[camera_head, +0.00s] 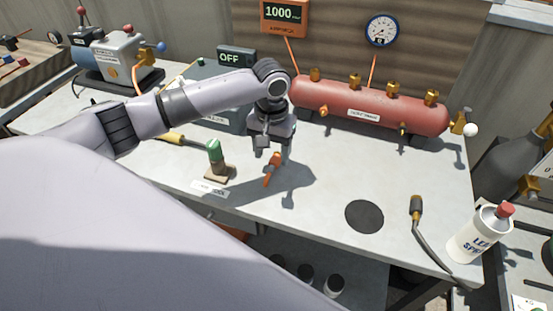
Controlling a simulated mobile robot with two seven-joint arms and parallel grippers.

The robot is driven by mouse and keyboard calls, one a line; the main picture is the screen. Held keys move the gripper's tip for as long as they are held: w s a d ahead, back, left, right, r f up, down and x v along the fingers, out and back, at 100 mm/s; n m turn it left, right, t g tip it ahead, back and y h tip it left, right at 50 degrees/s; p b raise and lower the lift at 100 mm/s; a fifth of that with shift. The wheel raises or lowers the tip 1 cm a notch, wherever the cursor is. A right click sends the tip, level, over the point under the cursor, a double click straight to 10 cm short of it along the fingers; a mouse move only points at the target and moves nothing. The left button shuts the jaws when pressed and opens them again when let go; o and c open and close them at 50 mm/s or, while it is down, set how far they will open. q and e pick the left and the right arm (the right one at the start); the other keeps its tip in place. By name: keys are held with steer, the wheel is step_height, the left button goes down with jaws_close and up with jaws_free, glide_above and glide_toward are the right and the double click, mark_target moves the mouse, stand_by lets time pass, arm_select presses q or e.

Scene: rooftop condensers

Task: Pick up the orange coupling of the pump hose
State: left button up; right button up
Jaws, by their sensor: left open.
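The orange coupling (271,170) is a small tilted piece near the middle of the workbench. My left gripper (271,152) points down directly over it, with its fingers open. The coupling's upper end lies between or just behind the fingertips, and I cannot tell whether they touch it. The hose from the coupling is not clearly visible; the gripper hides part of that area. My right gripper is not in view.
A red manifold tank (360,105) with brass valves stands at the back right. A green-topped fitting (215,155) stands on a block to the left. A black disc (364,216), a brass-ended hose (416,208) and a white spray bottle (478,235) are at the right front.

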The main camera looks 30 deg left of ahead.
mark_target(272, 166)
arm_select(q)
step_height(272, 166, down, 4)
steer(key=shift+a+f, duration=0.15)
jaws_close()
steer(key=shift+w, duration=0.1)
step_height(272, 166, up, 20)
steer(key=shift+p, duration=0.4)
stand_by(0.3)
